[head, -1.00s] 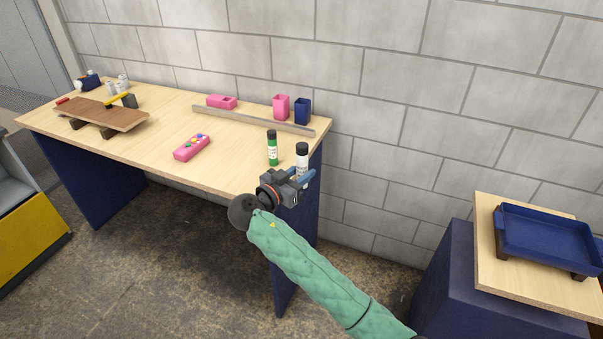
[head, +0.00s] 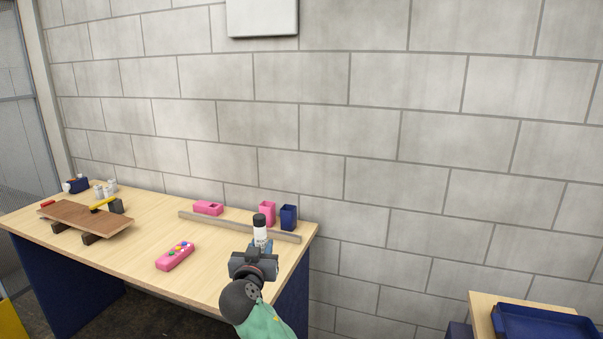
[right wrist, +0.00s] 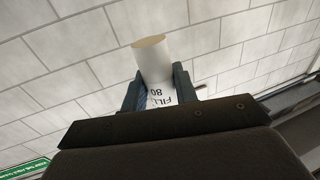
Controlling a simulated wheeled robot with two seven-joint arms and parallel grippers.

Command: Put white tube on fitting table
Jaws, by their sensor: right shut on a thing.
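The gripper hides the tube's lower part in the head view. The green tube is not visible. A smaller light wooden table (head: 482,308) stands at the lower right. Neither table is marked as the fitting table. My left gripper is out of view.
A blue tray (head: 545,322) lies on the small table. A block wall stands behind.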

